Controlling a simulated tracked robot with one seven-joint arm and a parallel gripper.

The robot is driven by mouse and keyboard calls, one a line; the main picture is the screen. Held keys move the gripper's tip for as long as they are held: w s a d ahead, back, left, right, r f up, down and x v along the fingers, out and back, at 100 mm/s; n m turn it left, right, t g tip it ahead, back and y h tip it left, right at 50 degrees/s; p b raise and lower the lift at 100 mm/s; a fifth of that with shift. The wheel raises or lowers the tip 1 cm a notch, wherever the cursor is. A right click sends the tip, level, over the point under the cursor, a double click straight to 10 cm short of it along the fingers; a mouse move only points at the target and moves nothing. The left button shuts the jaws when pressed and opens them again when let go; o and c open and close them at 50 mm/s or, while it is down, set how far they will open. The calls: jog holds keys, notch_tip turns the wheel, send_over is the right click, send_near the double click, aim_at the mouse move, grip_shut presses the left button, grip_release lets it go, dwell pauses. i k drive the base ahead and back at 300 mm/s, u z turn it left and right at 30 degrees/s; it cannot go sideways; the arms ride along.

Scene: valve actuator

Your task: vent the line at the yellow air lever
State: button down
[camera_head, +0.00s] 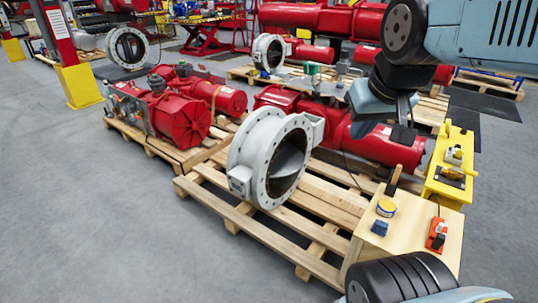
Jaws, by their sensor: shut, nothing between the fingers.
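A yellow stand (437,187) is at the right in the head view, beside the wooden bench. It carries small yellow and dark fittings (454,156). The yellow air lever may be among them, but they are too small to tell which part it is. My gripper (408,118) hangs below my blue-grey arm at the upper right, in front of the red actuators. It is shut with nothing in it, and its fingertips are small and hard to make out. It is to the left of the yellow stand and apart from its fittings in the picture.
A white flanged valve (250,155) stands on a wooden pallet (250,222). Red actuators (180,120) lie on pallets behind. Grey floor at left is clear.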

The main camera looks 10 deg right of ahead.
aim_at(466, 170)
jog(key=i, duration=0.15)
jog(key=z, duration=3.3)
jog(key=i, duration=2.8)
